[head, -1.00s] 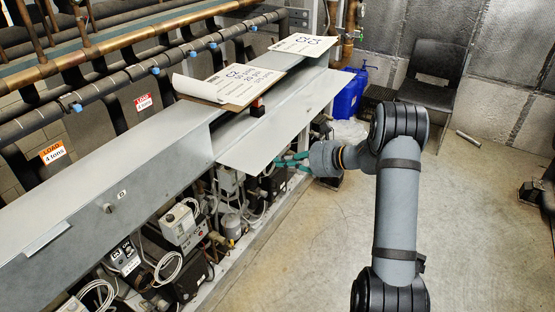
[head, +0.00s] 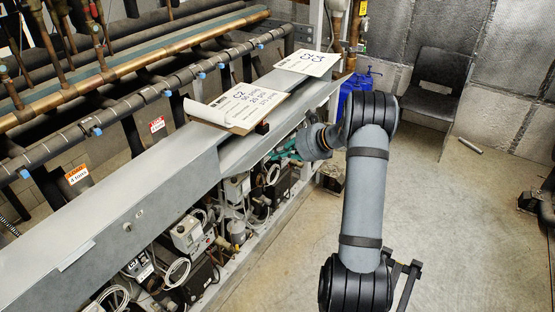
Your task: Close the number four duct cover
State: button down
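The duct cover (head: 311,101) is a long grey metal flap on the far section of the grey duct. It tilts out from the duct, and its lower edge hangs over the compressors. No number on it is readable. My gripper (head: 279,149), with teal fingers, is low beside the flap's outer edge, at the front of the rack. The fingertips are small and partly hidden among the machinery, so I cannot tell whether they touch the flap or how far apart they are.
Two white signs (head: 240,106) (head: 308,62) lie on top of the duct. The near duct section (head: 120,215) has a closed front face. Compressors and cables (head: 190,235) fill the space below. A blue container (head: 356,84) and a dark chair (head: 435,85) stand behind.

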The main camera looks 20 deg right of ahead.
jog(key=r, duration=0.1)
jog(key=w+a+r+p, duration=0.1)
jog(key=w+a+r, duration=0.1)
jog(key=r, duration=0.1)
jog(key=shift+w+r+p, duration=0.1)
jog(key=shift+w+p, duration=0.05)
jog(key=shift+p, duration=0.15)
jog(key=shift+w+a+r, duration=0.2)
jog(key=shift+w+r, duration=0.2)
jog(key=shift+w+a+r+p, duration=0.25)
jog(key=shift+w+a+p, duration=0.1)
jog(key=shift+f, duration=0.1)
